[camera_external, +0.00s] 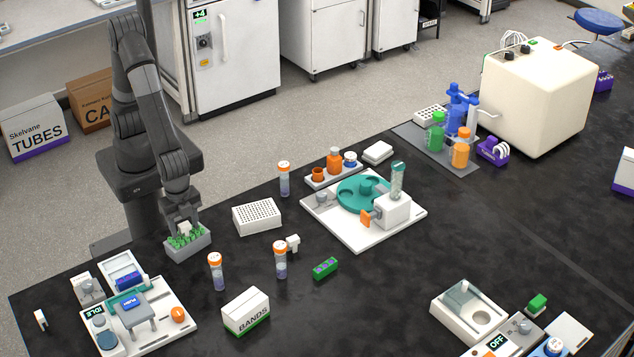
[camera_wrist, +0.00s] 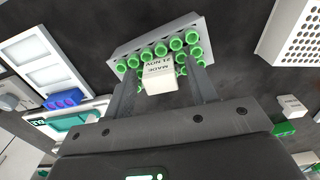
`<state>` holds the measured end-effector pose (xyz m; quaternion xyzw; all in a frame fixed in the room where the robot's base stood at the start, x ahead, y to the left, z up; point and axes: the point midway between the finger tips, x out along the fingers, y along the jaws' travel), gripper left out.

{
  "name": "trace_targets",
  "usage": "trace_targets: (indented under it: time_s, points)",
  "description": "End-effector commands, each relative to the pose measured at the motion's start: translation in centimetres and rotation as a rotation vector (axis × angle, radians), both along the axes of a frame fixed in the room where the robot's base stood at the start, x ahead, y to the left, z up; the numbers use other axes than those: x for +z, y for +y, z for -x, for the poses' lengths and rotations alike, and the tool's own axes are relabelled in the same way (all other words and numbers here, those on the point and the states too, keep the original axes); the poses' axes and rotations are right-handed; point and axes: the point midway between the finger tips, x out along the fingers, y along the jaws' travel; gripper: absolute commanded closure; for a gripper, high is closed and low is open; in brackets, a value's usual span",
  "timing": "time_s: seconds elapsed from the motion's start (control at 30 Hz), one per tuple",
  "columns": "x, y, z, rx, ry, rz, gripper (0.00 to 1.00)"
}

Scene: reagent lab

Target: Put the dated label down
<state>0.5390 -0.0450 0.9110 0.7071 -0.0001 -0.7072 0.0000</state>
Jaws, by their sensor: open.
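The dated label, a small white block printed "MADE 21 NOV" (camera_wrist: 159,73), stands between the fingers of my gripper (camera_wrist: 162,86), which are open on either side of it. It is over the green-capped tubes in a grey rack (camera_wrist: 125,48) and appears to rest on or among them; the exact contact is hidden. In the external view my gripper (camera_external: 186,222) points down at the grey rack (camera_external: 188,248), with the white label (camera_external: 184,228) small between the fingers.
A white perforated rack (camera_external: 257,217) stands right of the grey rack. An orange-capped vial (camera_external: 217,272) stands in front, near a white device with a blue button (camera_external: 150,325). Another small white block (camera_external: 293,243) is beside a second vial (camera_external: 280,262). A BANDS box (camera_external: 246,312) is nearer the front.

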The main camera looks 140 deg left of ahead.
Motion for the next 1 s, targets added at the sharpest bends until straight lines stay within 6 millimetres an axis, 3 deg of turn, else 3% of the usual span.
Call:
trace_targets:
  time_s: [0.23,0.6,0.87,1.0]
  points:
    - [1.6,0.0,-0.1,0.0,-0.003,0.0,0.48]
    - [9.4,0.0,-0.1,0.0,-0.005,0.0,0.48]
    - [12.2,0.0,0.1,0.0,-0.003,0.0,0.48]
    - [13.8,0.4,1.3,0.001,-0.029,0.003,0.48]
